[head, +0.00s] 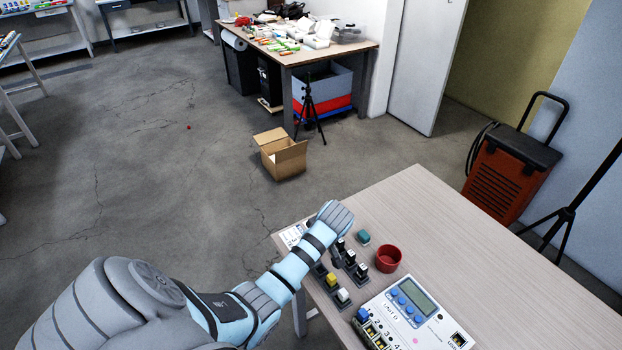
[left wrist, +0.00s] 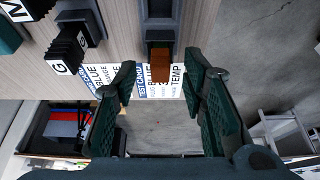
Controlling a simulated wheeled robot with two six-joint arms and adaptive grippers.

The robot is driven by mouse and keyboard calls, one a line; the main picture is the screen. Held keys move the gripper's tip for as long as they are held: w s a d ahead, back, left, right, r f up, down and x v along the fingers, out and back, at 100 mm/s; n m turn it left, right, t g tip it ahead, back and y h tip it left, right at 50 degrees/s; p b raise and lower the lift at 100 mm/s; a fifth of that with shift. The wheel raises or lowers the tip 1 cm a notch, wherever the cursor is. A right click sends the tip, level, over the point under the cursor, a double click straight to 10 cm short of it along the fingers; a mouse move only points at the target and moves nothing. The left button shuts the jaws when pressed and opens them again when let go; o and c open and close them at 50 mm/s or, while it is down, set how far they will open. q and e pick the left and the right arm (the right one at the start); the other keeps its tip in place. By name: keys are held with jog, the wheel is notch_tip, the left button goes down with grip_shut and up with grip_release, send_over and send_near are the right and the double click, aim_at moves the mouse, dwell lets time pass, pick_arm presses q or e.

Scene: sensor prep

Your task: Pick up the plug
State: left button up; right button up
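A brown-orange plug (left wrist: 160,65) sits at the end of a dark holder in the left wrist view, above a printed test card (left wrist: 145,82). My left gripper (left wrist: 161,82) is open, with one finger on each side of the plug's near end and visible gaps to both. I cannot tell the height of the fingertips over the table. In the head view my left wrist covers this plug and the fingers. Other plugs stand in holders: a yellow one (head: 331,279), a white one (head: 343,295) and dark ones with white labels (head: 350,257). My right gripper is not in view.
A red cup (head: 388,259) and a teal block (head: 363,237) stand right of the holders. A white device (head: 427,315) with a screen lies in front. The right part of the table (head: 510,290) is clear. An open cardboard box (head: 281,155) is on the floor.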

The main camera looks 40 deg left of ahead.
pick_arm(q)
jog(key=shift+a+f, duration=0.15)
jog(key=shift+f, duration=0.25)
jog(key=shift+r, duration=0.1)
grip_shut()
